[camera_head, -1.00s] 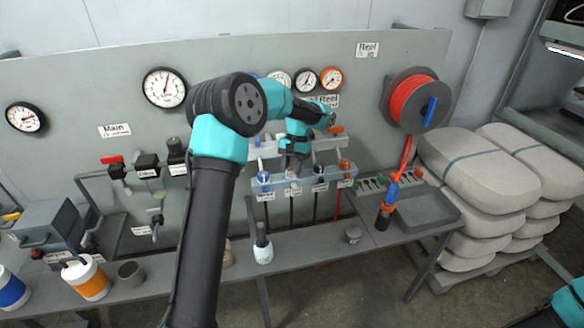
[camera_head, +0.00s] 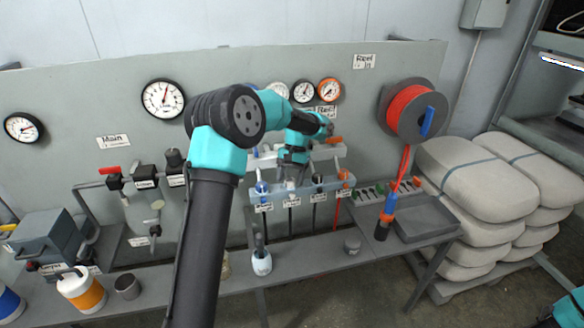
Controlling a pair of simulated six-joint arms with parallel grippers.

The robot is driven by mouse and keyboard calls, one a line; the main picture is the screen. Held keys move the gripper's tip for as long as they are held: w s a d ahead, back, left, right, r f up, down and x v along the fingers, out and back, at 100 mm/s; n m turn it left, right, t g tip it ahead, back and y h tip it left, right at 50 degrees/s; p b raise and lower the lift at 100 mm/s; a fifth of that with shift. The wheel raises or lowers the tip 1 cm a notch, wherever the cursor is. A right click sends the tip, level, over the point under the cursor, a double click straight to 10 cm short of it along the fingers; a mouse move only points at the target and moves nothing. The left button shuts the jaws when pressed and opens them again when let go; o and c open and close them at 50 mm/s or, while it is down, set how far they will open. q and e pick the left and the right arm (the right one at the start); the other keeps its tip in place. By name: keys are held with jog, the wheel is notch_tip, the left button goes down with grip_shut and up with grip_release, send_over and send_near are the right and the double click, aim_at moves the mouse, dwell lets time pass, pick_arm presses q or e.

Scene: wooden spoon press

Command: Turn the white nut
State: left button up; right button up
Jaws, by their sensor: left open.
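A pale blue-grey rack (camera_head: 333,186) on the panel holds a row of nuts with labels below. The white nut (camera_head: 291,187) sits between the blue nut (camera_head: 262,188) and the black nut (camera_head: 317,180); an orange nut (camera_head: 343,175) is at the right end. My left gripper (camera_head: 292,175) points down just above the white nut and partly hides it. It is open, and at this size I cannot tell whether its fingers touch the nut. My right gripper is not in view; only a teal piece of my right arm shows at the lower right corner.
Gauges (camera_head: 304,91) line the panel above the rack. A red hose reel (camera_head: 410,111) is to the right, its hose running down to a nozzle (camera_head: 386,219). Stacked sacks (camera_head: 475,177) fill the right.

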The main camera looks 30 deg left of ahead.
pick_arm(q)
jog(key=v, duration=1.7)
jog(key=shift+r, duration=0.15)
jog(key=shift+w, duration=0.1)
